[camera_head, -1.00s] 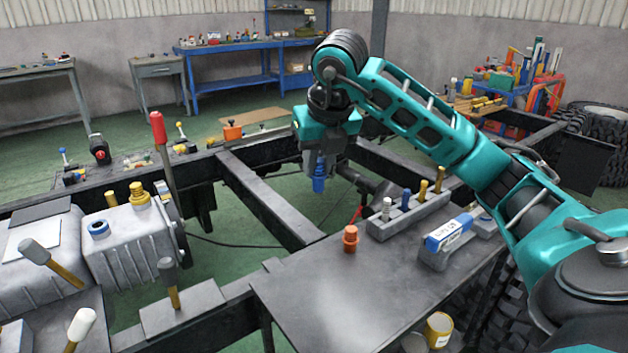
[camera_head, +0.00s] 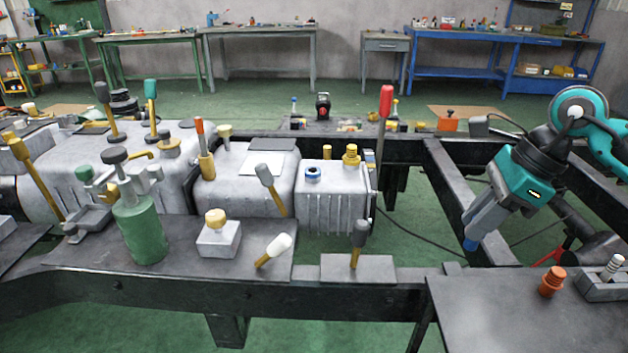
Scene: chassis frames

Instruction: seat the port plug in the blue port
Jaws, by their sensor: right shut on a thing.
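My right gripper (camera_head: 475,235) comes in from the right, tilted, with its fingers pointing down and left. It is shut on a blue port plug (camera_head: 470,243), of which only the lower end shows. It is in the air in front of the chassis crossbeam at the right. The blue port (camera_head: 313,172) is a blue ring with a dark centre on top of the grey ribbed housing (camera_head: 335,200), well to the left of the gripper. My left gripper is not in view.
A yellow cap (camera_head: 351,155) sits beside the blue port. A tall red-topped lever (camera_head: 386,105) stands at the housing's right edge, between port and gripper. A dark-headed mallet (camera_head: 358,240) stands in front. An orange plug (camera_head: 552,281) stands on the dark table (camera_head: 490,320).

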